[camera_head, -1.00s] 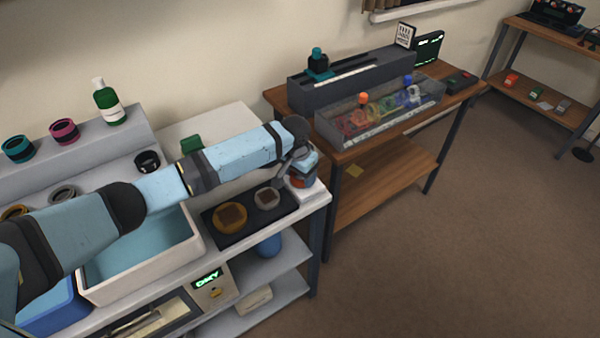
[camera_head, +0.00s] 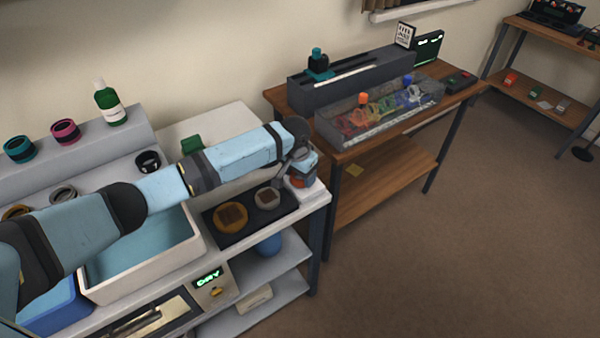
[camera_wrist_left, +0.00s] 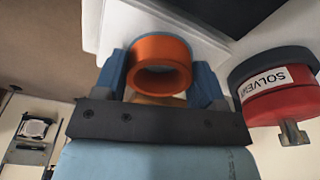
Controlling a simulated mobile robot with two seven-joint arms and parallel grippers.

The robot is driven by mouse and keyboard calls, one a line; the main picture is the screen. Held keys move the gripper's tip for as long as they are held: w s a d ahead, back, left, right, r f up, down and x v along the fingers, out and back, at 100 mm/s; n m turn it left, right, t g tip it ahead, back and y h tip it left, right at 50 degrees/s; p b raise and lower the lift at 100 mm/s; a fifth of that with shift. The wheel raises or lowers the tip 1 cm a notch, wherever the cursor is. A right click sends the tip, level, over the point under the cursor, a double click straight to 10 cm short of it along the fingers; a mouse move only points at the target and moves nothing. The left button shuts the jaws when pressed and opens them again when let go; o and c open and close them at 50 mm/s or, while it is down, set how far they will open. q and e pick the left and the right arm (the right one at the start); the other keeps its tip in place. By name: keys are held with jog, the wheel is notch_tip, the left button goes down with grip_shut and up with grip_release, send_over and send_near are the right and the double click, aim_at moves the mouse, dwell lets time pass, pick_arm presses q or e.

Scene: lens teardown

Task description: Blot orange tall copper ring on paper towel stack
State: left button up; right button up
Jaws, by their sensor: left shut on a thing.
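My left gripper (camera_wrist_left: 160,72) is shut on the orange tall copper ring (camera_wrist_left: 160,50), with one blue finger on each side of it. The ring's open end faces the wrist camera. A white layered slab (camera_wrist_left: 112,22), which looks like the paper towel stack, lies just beyond the ring in the left wrist view. I cannot tell whether ring and slab touch. In the head view my left gripper (camera_head: 299,160) is at the right end of the grey bench, and my arm hides most of what is there. My right gripper is not in view.
A red solvent container (camera_wrist_left: 276,95) with a dark band stands close beside the gripper. A dark tray (camera_head: 240,233) with two round parts lies left of it on the bench, beside a white basin (camera_head: 199,252). A wooden table (camera_head: 362,150) stands beyond the bench end.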

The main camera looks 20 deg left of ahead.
pick_arm(q)
jog(key=shift+s+f, duration=0.15)
jog(key=shift+f, duration=0.1)
notch_tip(320, 180, up, 2)
jog(key=shift+r+p, duration=0.15)
jog(key=shift+p, duration=1.05)
jog(key=shift+r+p, duration=0.75)
jog(key=shift+r, duration=0.05)
jog(key=shift+r+p, duration=1.2)
jog(key=shift+p, duration=0.05)
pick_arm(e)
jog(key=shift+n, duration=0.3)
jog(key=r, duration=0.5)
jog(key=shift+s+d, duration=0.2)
